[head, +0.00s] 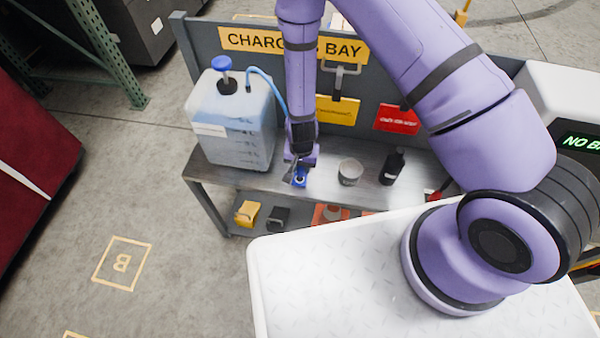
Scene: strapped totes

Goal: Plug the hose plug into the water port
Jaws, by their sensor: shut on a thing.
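My gripper (297,167) points down over the metal bench, with its jaws shut on the hose plug. The plug is mostly hidden by the fingers; a small blue piece (301,178) shows at the fingertips, too small to make out clearly. The blue hose (262,78) rises from the translucent water tank (232,130) at the bench's left end. It curves down to the right and passes behind my forearm. I cannot make out the water port in this view.
The bench (325,187) also holds a grey cup (350,172) and a dark bottle (393,167) right of my gripper. A back panel (207,45) with hanging yellow (338,110) and red (396,118) tags stands behind. Several small items sit on the lower shelf.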

